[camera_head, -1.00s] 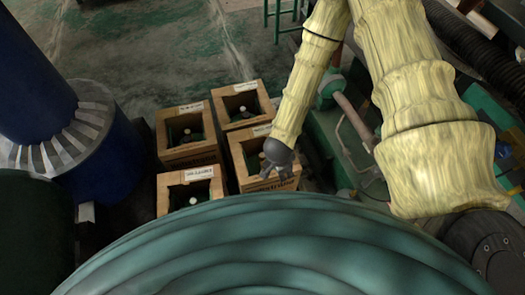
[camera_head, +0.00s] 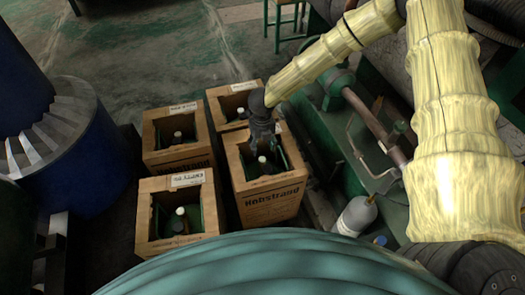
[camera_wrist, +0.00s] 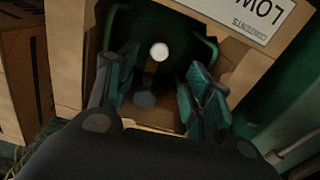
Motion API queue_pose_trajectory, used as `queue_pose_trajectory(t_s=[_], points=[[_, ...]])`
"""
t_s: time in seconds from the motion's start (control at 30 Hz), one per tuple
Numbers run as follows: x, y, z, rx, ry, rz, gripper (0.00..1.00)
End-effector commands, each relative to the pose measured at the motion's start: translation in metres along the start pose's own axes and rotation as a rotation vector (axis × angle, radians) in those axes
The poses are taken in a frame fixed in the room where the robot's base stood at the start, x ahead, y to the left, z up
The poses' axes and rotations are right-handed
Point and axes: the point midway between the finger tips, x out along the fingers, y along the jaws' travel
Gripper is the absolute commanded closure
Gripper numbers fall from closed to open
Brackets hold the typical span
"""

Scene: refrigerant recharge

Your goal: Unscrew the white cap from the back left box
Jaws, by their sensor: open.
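The back left box (camera_head: 160,161) is a cardboard crate in the head view with an open top. A bottle with a pale cap (camera_head: 177,135) stands inside it. My gripper (camera_head: 265,142) points down over the front right box (camera_head: 268,205), right of the back left box and apart from it. In the wrist view my gripper (camera_wrist: 160,88) is open and empty. Its fingers are to either side of a round white cap (camera_wrist: 159,51) on a bottle in a box with a white label (camera_wrist: 245,15). The cap is not between the pads as far as I can tell.
A back right box (camera_head: 217,117) and a front left box (camera_head: 149,240) stand close by, each with a capped bottle. A blue drum (camera_head: 85,165) is at left. Green machinery with pipes (camera_head: 365,115) and a grey bottle (camera_head: 356,215) are at right.

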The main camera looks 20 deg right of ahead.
Motion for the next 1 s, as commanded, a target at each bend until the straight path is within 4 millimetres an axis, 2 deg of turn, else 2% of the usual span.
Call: queue_pose_trajectory(t_s=[0.17,0.63,1.0], points=[[0.009,0.0,0.002,0.02,0.001,0.006,0.49],[0.063,0.001,0.002,0.016,0.001,0.005,0.49],[0.084,0.001,0.002,0.016,0.001,0.005,0.49]])
